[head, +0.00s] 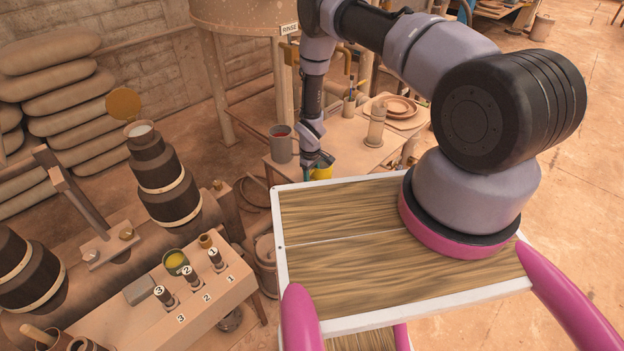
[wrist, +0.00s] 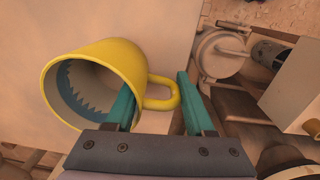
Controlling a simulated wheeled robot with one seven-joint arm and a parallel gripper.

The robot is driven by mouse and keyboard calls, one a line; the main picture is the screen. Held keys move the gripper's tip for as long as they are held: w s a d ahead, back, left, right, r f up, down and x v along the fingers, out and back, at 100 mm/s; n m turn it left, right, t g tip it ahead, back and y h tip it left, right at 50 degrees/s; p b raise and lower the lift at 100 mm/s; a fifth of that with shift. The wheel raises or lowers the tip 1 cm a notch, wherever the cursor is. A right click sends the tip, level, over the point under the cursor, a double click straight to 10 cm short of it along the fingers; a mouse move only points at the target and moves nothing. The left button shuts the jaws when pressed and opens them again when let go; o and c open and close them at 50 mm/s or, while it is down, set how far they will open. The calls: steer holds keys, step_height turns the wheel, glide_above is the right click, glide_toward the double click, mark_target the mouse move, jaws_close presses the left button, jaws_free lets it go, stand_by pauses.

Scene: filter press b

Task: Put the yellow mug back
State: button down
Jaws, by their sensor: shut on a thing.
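The yellow mug (head: 322,172) is at the near edge of the small table (head: 345,153) in the head view, partly hidden by my gripper (head: 318,160) and my tray. In the wrist view the mug (wrist: 112,52) fills the left side, its mouth turned to the lower left and its blue-grey inside showing. My gripper (wrist: 157,85) has its two teal fingers on either side of the mug's handle side, with the handle loop showing between them. It is shut on the mug. Whether the mug touches the table I cannot tell.
A grey mug with a red inside (head: 281,145) stands left on the table. A box with numbered levers (head: 205,290) is at lower left. A tank marked RINSE (head: 240,18) stands behind.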

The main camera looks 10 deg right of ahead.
steer(key=shift+c, duration=1.3)
jaws_free()
steer(key=shift+f, duration=0.1)
step_height(320, 180, up, 12)
steer(key=shift+s+a+r, duration=0.15)
steer(key=shift+r, duration=0.05)
